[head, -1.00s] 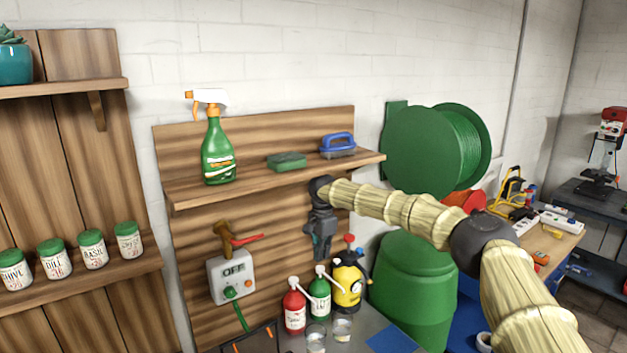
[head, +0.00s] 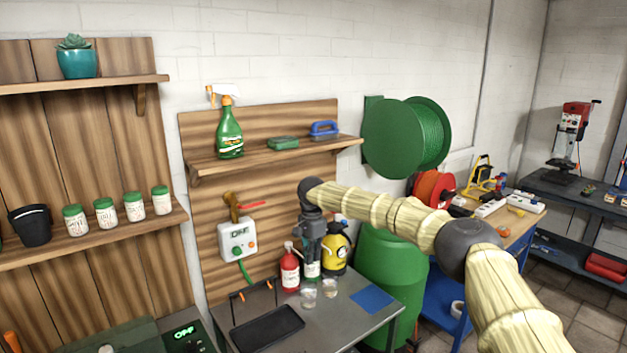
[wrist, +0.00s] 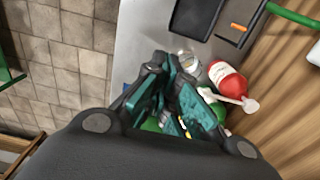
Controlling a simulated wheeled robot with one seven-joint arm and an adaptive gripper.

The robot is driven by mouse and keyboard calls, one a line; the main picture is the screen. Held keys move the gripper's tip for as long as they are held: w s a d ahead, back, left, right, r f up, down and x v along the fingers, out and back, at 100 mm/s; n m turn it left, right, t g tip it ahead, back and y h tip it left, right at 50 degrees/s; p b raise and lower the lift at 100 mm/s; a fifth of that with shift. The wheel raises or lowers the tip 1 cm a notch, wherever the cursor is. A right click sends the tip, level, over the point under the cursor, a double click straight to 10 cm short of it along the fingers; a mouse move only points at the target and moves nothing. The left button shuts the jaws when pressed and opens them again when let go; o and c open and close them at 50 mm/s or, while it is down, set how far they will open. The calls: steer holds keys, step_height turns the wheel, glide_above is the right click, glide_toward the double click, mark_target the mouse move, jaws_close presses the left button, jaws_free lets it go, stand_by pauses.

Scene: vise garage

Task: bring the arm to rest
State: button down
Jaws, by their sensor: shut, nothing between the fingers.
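My gripper (head: 312,262) hangs pointing down from my arm in the head view, in front of the wooden back panel and above the grey table. It covers most of a green bottle there. In the wrist view my gripper's teal fingers (wrist: 170,100) are shut with nothing held. A red bottle (head: 289,270) with a white label stands to its left, and a yellow sprayer (head: 336,250) stands to its right. The red bottle also shows in the wrist view (wrist: 229,80).
The grey table (head: 345,315) bears clear cups (head: 309,298), a black tray (head: 266,332) and a blue mat (head: 372,298). A shelf (head: 270,155) with a spray bottle (head: 229,132) is above. A green barrel (head: 392,280) stands right. Free floor lies far right.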

steer(key=s+d+f+n+t+h, duration=0.1)
steer(key=s+f+n+t+h, duration=0.2)
steer(key=s+f, duration=0.8)
steer(key=s+d+f+n+t+h, duration=0.1)
steer(key=s+f+n+t, duration=0.25)
steer(key=s+f, duration=0.85)
steer(key=s+d+f+n+g+y, duration=0.1)
steer(key=s+d+f+n+y, duration=0.1)
steer(key=s+d+f, duration=0.6)
steer(key=s+d+f+n+g+y, duration=0.15)
steer(key=s+f, duration=0.35)
steer(key=s, duration=0.8)
steer(key=s+d+r+g, duration=0.2)
steer(key=s+d, duration=0.4)
steer(key=s, duration=0.6)
steer(key=s+d+r+g, duration=0.2)
steer(key=s+d, duration=0.4)
steer(key=s, duration=0.6)
step_height(320, 180, down, 12)
steer(key=b, duration=1.1)
steer(key=shift+w+a, duration=0.2)
steer(key=shift+a, duration=0.1)
